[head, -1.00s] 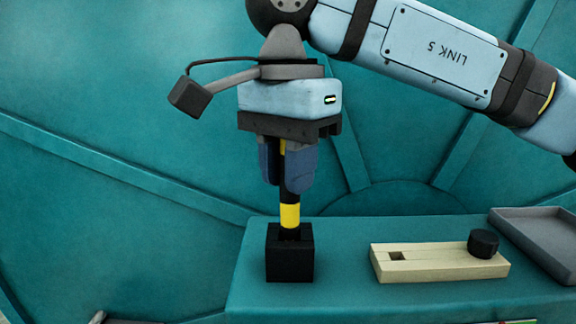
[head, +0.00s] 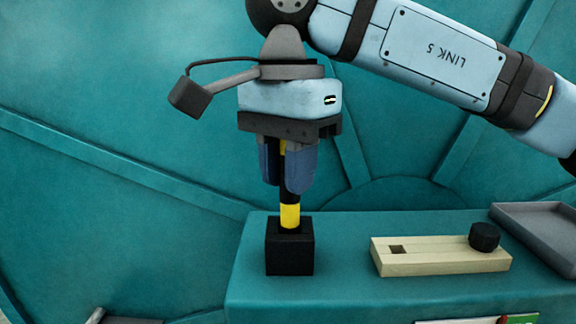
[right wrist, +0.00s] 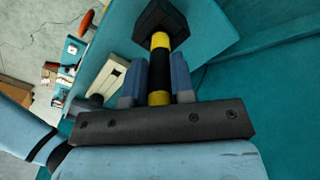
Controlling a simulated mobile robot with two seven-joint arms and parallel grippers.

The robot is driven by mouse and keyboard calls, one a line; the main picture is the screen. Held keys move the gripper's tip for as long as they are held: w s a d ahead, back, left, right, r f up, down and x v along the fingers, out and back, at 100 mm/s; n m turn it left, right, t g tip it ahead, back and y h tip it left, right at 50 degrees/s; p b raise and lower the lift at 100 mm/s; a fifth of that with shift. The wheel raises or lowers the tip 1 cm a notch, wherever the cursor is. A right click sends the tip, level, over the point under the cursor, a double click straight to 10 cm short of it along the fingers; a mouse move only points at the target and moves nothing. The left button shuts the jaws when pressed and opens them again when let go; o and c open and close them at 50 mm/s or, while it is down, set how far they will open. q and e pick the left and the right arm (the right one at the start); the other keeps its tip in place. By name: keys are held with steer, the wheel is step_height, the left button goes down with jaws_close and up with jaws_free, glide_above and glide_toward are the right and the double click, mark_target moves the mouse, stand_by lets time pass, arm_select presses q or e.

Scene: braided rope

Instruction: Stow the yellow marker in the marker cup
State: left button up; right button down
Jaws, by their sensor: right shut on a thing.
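The yellow marker (head: 290,215), yellow with a black band, stands upright in the head view. My right gripper (head: 288,185) is shut on it from above, with blue fingers either side of the black band. The marker cup (head: 290,250) is a square black block at the left end of the teal table. The marker's lower yellow end meets the cup's top opening; how deep it sits is hidden. In the right wrist view the marker (right wrist: 160,68) runs between the fingers (right wrist: 160,85) to the black cup (right wrist: 158,22). My left gripper is not in view.
A pale wooden block (head: 440,262) with a square hole and a black knob (head: 484,236) lies right of the cup. A grey tray (head: 540,235) is at the far right. The teal table (head: 350,295) is clear between cup and block.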

steer(key=shift+f+b, duration=0.85)
steer(key=shift+f, duration=0.15)
stand_by(0.9)
steer(key=c, duration=0.9)
jaws_free()
steer(key=shift+r, duration=0.15)
